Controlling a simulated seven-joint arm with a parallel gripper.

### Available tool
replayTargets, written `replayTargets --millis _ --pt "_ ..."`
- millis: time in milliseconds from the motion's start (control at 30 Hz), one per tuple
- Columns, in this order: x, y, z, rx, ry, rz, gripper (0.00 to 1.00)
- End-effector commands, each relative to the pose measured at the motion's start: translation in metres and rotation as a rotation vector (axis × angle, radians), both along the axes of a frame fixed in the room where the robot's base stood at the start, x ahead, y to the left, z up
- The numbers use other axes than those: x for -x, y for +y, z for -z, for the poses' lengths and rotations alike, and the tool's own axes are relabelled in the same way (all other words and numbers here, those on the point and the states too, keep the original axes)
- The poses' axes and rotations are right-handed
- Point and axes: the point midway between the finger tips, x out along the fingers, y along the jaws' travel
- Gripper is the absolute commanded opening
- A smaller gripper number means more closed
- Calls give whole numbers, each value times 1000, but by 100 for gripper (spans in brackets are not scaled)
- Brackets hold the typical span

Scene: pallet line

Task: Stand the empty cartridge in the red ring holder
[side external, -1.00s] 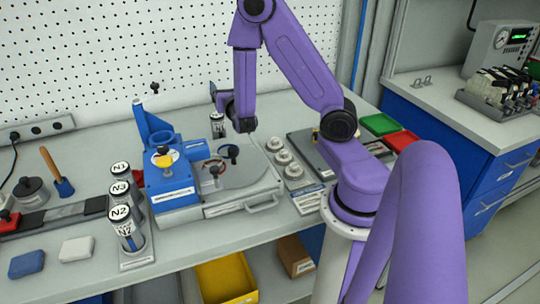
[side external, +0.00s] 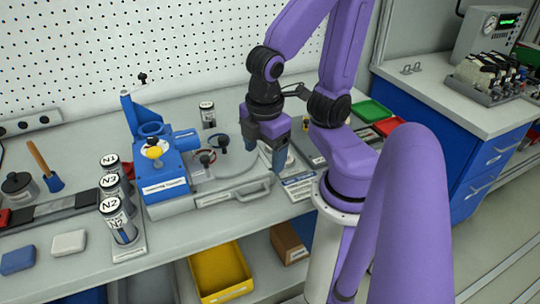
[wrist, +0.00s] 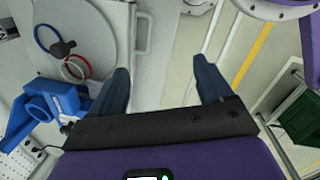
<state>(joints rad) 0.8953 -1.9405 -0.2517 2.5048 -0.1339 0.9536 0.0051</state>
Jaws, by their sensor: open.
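My gripper (side external: 276,155) points down over the right front corner of the grey station, its fingers apart. The wrist view also shows my gripper (wrist: 163,82) open with nothing between the fingers. A red ring (wrist: 75,67) sits on the round grey plate, beside a blue ring (wrist: 47,38). In the side view the red ring (side external: 207,157) is small, left of my gripper. A labelled cartridge (side external: 207,115) stands upright behind the station. Cartridges N1 (side external: 110,165), N3 (side external: 113,185) and N2 (side external: 119,219) stand in a row at the left. I cannot tell which cartridge is empty.
A blue fixture with a yellow knob (side external: 153,152) stands left of the plate. The station's front handle (side external: 252,191) sticks out below my gripper. Green (side external: 372,113) and red (side external: 388,127) trays lie at the right. A yellow bin (side external: 220,272) is below the bench.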

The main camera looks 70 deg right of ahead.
Motion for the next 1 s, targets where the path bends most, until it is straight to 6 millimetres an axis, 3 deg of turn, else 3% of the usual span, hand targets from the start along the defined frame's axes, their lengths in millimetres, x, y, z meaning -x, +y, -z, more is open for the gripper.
replayTargets --millis 100,200,667,833,1000 --pt "16 19 -6 -103 35 13 81" --pt "22 25 -9 -137 48 19 81" --pt "20 26 -9 -137 50 21 81" --pt "-7 32 -17 -132 49 7 81" --pt "-61 34 -31 -124 50 -31 81"
